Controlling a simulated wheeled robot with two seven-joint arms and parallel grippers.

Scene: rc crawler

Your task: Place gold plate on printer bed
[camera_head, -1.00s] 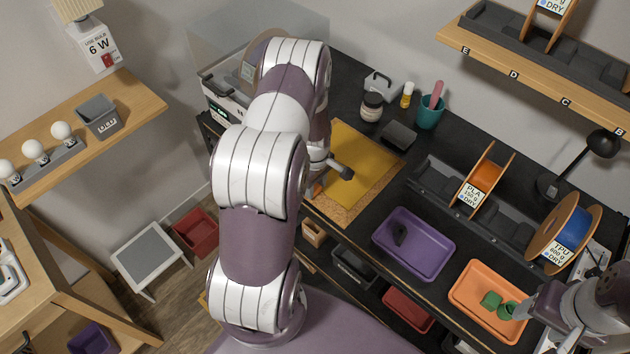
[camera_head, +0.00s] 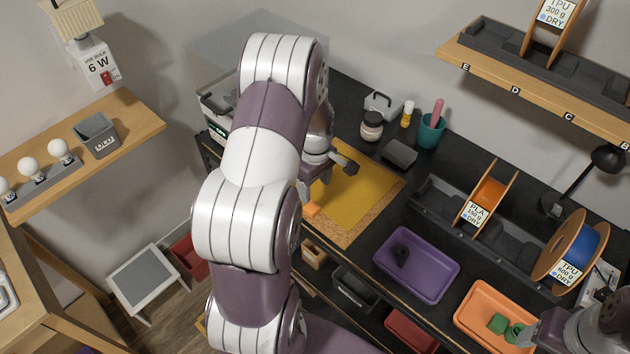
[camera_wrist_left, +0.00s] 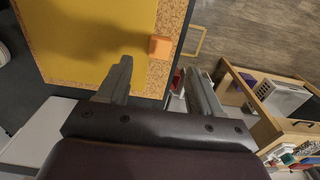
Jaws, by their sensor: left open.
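The gold plate (camera_head: 358,192) lies flat on a cork mat (camera_head: 348,235) on the black bench. In the left wrist view the gold plate (camera_wrist_left: 85,40) fills the upper left. An orange tab (camera_wrist_left: 160,46) sits at its edge, over the cork border; it shows in the head view too (camera_head: 312,209). My left gripper (camera_head: 333,174) is above the plate's left part, open and empty. In the left wrist view the tab is just beyond the gap between its fingers (camera_wrist_left: 160,70). The printer (camera_head: 216,112) stands at the back left; my left arm hides its bed. My right gripper is cut off at bottom right.
Behind the mat stand a jar (camera_head: 371,127), a yellow bottle (camera_head: 407,114) and a teal cup (camera_head: 431,131). A purple tray (camera_head: 437,292) and an orange tray (camera_head: 470,326) lie to the right. A spool rack (camera_head: 437,203) runs along the bench.

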